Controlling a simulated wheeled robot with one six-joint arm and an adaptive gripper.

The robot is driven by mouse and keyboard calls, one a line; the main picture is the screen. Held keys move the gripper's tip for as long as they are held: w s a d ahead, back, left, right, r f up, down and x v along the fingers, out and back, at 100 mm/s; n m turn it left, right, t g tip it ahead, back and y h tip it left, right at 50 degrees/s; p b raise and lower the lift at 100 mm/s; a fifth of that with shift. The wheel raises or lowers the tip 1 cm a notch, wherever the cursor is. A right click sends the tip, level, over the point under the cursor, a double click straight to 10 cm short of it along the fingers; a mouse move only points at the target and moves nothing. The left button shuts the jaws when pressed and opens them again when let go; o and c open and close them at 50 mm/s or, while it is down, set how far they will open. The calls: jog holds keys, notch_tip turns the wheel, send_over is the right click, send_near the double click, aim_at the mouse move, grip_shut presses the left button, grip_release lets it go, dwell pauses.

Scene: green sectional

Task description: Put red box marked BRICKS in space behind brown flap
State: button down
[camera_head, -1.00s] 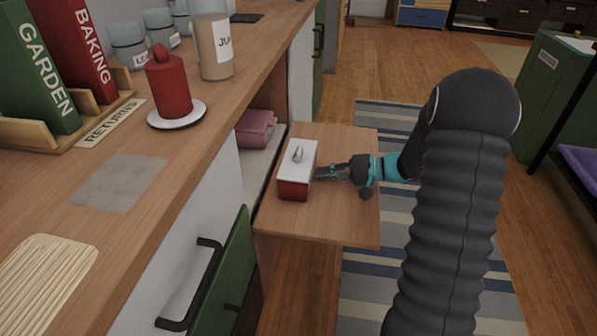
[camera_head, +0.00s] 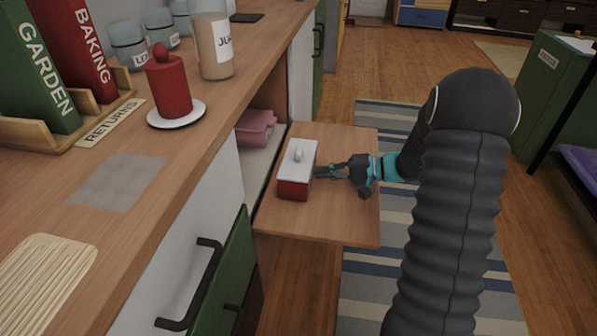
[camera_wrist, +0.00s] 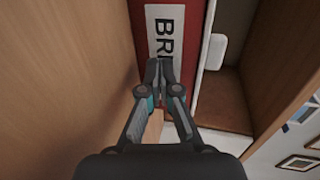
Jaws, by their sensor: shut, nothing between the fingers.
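The red box (camera_head: 294,189) with a white lid and a small knob stands upright on the lowered brown flap (camera_head: 345,222) beside the counter. In the wrist view the box's red side (camera_wrist: 146,12) fills the top middle, with a white label (camera_wrist: 166,28) reading "BRI"; the rest of the label is hidden by my fingers. My gripper (camera_head: 320,172) is shut and empty, its fingertips at the right side of the box, close to or touching it. The open space (camera_head: 268,115) behind the flap lies left of the box, partly hidden by the counter.
A pink container (camera_head: 256,127) sits inside the space on a pale shelf. A green cabinet door (camera_head: 226,277) with a dark handle hangs open in front of the flap. The counter (camera_head: 150,240) overhangs on the left, with a red candle (camera_head: 170,88) on it.

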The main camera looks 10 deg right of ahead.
aim_at(340, 184)
jog(key=shift+w+a, duration=0.15)
jog(key=shift+a, duration=0.3)
jog(key=shift+w+a+b, duration=0.95)
jog(key=shift+a+b, duration=0.2)
jog(key=shift+a, duration=1.8)
jog(key=shift+w+a+b, duration=0.95)
jog(key=shift+a+b, duration=0.25)
jog(key=shift+a, duration=1.8)
jog(key=shift+w+a+b, duration=0.95)
jog(key=shift+a+b, duration=0.2)
jog(key=shift+a, duration=1.8)
jog(key=shift+d, duration=0.1)
jog(key=shift+s+d+b, duration=0.2)
jog(key=shift+s+d, duration=0.1)
jog(key=shift+d, duration=0.55)
jog(key=shift+s+d+b, duration=0.15)
jog(key=shift+s+d, duration=0.1)
jog(key=shift+d, duration=0.65)
jog(key=shift+s+d+b, duration=0.2)
jog(key=shift+s+d, duration=0.1)
jog(key=shift+d, duration=0.55)
jog(key=shift+s+d, duration=0.95)
jog(key=shift+d, duration=1.95)
jog(key=shift+s+d, duration=0.95)
jog(key=shift+d, duration=2)
jog(key=shift+s+d, duration=0.95)
jog(key=shift+d, duration=1.95)
